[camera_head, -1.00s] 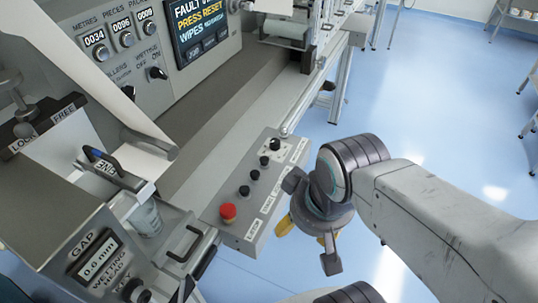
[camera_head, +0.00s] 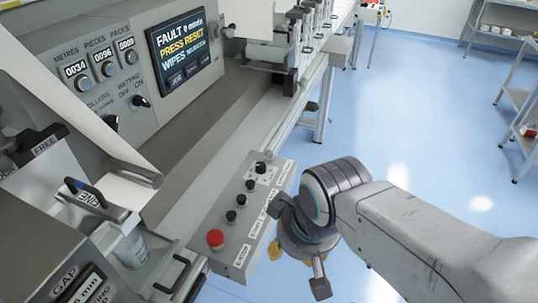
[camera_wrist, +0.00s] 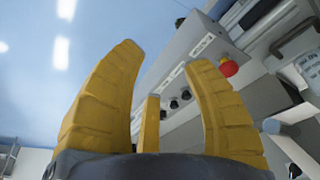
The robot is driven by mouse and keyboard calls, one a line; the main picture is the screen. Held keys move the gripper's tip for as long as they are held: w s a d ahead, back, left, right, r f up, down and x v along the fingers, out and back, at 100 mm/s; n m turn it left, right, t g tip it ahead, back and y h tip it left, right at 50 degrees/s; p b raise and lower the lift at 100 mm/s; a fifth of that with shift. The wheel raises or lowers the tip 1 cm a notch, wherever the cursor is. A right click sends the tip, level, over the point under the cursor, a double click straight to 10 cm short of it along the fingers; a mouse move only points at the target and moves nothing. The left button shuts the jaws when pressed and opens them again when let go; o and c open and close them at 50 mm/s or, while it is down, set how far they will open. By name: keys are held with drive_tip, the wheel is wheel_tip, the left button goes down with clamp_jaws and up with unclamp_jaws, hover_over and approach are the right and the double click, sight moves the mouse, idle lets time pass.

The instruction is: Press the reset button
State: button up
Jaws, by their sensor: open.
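A grey control box (camera_head: 213,262) on the machine's front edge carries a red mushroom button (camera_head: 215,239), a row of black buttons (camera_head: 241,199) and a black knob (camera_head: 261,167). Its labels are too small to read surely, so I cannot tell which button is reset. My gripper (camera_head: 290,252) is at the box's right side, pointing down, its yellow fingers partly hidden by its own body. In the wrist view the fingers (camera_wrist: 165,62) are apart and empty, with the black buttons (camera_wrist: 180,98) showing between them and the red button (camera_wrist: 229,68) beyond the right finger.
A screen (camera_head: 183,47) reads "FAULT" and "PRESS RESET". A panel with counters (camera_head: 101,55) is beside it. A handle (camera_head: 174,275) and a clear cup (camera_head: 130,247) are left of the box. Blue floor to the right is open, with shelves (camera_head: 520,100) farther off.

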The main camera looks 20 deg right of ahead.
clamp_jaws()
idle(1.4)
